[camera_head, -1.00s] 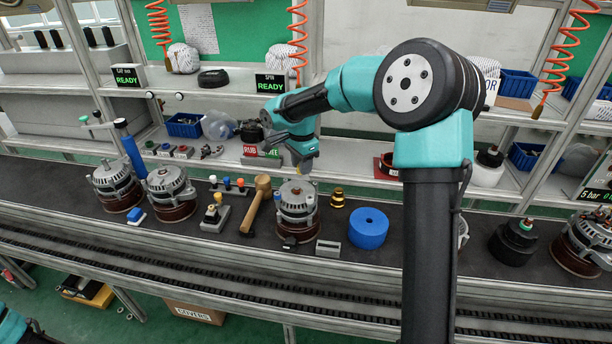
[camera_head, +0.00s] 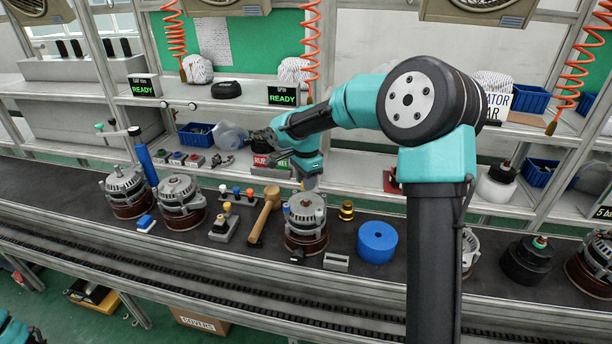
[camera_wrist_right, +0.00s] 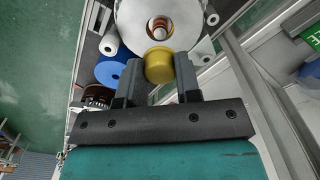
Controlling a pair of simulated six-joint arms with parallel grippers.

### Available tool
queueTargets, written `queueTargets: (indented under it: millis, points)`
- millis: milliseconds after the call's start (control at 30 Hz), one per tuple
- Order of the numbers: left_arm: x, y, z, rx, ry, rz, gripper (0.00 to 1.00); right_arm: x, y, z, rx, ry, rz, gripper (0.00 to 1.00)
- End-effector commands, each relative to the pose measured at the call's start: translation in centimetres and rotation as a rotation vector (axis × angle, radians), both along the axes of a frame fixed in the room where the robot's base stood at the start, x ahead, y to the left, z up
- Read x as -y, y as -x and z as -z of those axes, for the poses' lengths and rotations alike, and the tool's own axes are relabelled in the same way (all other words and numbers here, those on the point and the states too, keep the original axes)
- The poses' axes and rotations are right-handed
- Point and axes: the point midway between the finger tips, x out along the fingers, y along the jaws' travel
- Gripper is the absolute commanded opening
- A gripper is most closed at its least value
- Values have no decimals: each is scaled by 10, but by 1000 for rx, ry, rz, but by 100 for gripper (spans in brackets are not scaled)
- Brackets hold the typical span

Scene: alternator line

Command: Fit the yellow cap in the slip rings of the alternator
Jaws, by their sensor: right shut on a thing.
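The yellow cap (camera_wrist_right: 158,66) is between the fingers of my right gripper (camera_wrist_right: 157,84) in the right wrist view, gripped from both sides. Just past it is the alternator (camera_wrist_right: 125,20), with the coppery slip rings (camera_wrist_right: 158,27) in its round central opening. In the head view my right gripper (camera_head: 309,184) points down over the alternator (camera_head: 305,212) at the middle of the belt; the cap is not clear there. My left gripper is not in view.
A wooden mallet (camera_head: 265,214) lies left of the alternator, beside a small stand (camera_head: 224,228) and a row of coloured caps. Other alternators (camera_head: 181,202) stand farther left.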

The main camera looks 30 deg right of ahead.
Motion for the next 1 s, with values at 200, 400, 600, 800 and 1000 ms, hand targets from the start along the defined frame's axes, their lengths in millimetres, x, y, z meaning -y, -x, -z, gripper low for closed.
queueTargets:
  millis: [200, 400, 600, 800, 1000]
  points:
    - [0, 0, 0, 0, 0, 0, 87, 0, 0, 18, -2, 0, 0, 10]
    - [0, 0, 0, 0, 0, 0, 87, 0, 0, 31, -2, 0, -1, 10]
    - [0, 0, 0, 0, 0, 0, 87, 0, 0, 35, 0, 0, -1, 10]
    - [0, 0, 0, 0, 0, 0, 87, 0, 0, 36, 0, 0, -1, 10]
    - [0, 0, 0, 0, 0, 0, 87, 0, 0, 35, 0, 0, -1, 10]
